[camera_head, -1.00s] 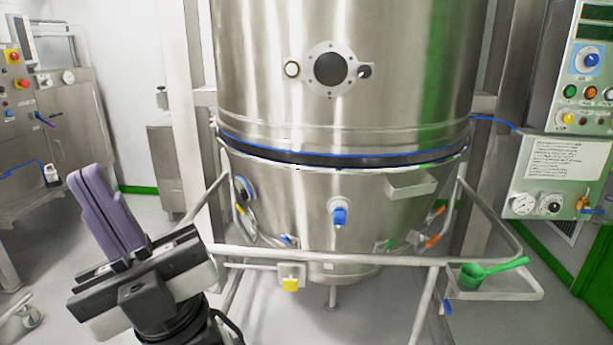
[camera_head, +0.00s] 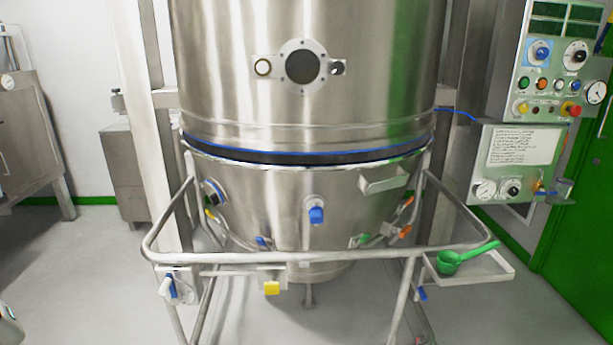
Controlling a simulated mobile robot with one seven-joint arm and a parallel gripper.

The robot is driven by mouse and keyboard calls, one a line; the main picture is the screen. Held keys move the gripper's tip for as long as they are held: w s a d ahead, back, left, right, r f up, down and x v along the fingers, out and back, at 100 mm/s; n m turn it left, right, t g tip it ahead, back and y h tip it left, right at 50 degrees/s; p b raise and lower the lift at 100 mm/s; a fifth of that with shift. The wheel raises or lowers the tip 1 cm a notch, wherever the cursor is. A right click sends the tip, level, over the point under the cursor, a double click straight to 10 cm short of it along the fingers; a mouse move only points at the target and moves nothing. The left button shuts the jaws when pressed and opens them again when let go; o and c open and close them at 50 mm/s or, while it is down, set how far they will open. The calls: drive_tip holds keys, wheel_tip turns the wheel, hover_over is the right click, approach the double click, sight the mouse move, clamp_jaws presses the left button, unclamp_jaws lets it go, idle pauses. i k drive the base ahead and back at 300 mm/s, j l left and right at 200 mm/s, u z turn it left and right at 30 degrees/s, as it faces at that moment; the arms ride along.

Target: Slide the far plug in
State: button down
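A steel vessel (camera_head: 300,120) fills the middle, with its bowl (camera_head: 270,200) in a tubular trolley frame (camera_head: 330,255). A blue-capped fitting (camera_head: 316,214) sticks out of the bowl's front. A round blue and dark fitting (camera_head: 213,192) is on the bowl's left side. Small orange fittings (camera_head: 406,232) and a green one (camera_head: 358,240) sit low on the right; a small blue one (camera_head: 262,242) is low on the left. I cannot tell which of these is the far plug, or how deep any sits. My gripper is out of view.
A green scoop (camera_head: 449,262) lies on a tray (camera_head: 490,268) at the frame's right. Control panels (camera_head: 545,70) stand at right. The floor (camera_head: 80,260) at left is clear.

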sight(316, 213)
drive_tip(key=i+j+z, duration=0.3)
drive_tip(key=j, duration=0.4)
drive_tip(key=i+j+z, duration=0.15)
drive_tip(key=i+j, duration=0.1)
drive_tip(key=j, duration=0.1)
